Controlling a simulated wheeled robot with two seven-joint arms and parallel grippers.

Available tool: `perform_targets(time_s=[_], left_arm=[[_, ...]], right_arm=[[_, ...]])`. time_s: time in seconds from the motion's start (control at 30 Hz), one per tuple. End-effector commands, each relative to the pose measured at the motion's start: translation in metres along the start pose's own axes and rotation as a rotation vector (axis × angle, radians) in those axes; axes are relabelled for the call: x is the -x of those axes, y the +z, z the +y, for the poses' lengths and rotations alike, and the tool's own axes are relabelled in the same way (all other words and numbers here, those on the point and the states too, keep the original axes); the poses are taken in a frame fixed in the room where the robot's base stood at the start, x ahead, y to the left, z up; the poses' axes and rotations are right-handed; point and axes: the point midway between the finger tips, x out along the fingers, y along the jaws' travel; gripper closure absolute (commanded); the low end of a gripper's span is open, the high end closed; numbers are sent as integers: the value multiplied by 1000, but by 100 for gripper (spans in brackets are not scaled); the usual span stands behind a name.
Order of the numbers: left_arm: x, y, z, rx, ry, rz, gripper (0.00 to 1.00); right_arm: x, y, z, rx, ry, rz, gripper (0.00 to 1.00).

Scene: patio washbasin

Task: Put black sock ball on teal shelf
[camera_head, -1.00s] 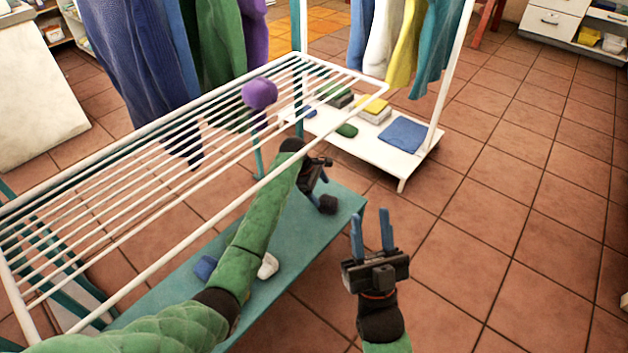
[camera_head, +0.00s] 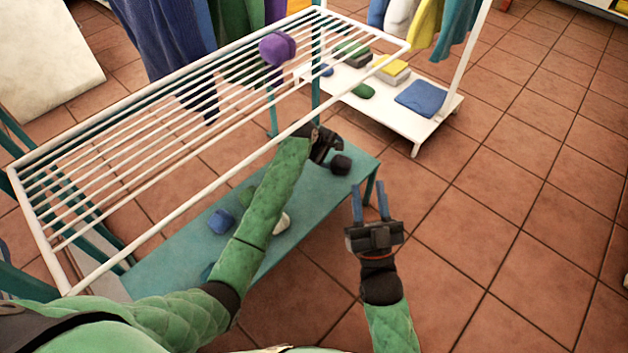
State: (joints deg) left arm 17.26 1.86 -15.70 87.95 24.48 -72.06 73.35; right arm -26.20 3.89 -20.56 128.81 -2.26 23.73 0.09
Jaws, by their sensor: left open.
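The black sock ball (camera_head: 341,165) rests on the teal shelf (camera_head: 180,262), near its right end, below the white rack. My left gripper (camera_head: 334,147) is just above and left of the ball in the picture, open, with a small gap showing between them. Its fingers are dark and partly hard to make out. My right gripper (camera_head: 371,203) is open and empty, its blue fingers pointing up, over the floor to the right of the shelf.
A white wire rack (camera_head: 150,140) stands above the shelf, with a purple ball (camera_head: 277,48) on it. Blue (camera_head: 221,221) and white (camera_head: 282,223) bundles lie on the shelf. A low white stand (camera_head: 435,122) holds folded cloths behind. The tiled floor at right is clear.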

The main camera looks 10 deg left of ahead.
Motion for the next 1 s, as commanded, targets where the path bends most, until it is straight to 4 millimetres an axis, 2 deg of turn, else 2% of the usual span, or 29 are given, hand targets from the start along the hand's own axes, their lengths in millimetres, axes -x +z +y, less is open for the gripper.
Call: perform_targets(time_s=[0.03,0.17,0.37,0.57,0.7,0.9,1.0], left_arm=[[1,7,-9,-64,64,32,20],[15,24,-18,-256,243,144,20],[61,58,-31,-547,494,365,20],[136,100,-46,-816,709,649,20],[203,136,-61,-980,834,883,20],[299,182,-84,-1146,955,1229,20],[333,199,-94,-1189,984,1355,20]], right_arm=[[0,0,0,0,0,1,64],[0,-1,0,0,0,2,64],[0,-1,0,0,0,2,64],[0,-1,0,0,0,1,64],[0,0,0,0,0,0,64],[0,0,0,0,0,0,64],[0,0,0,0,0,0,64]])
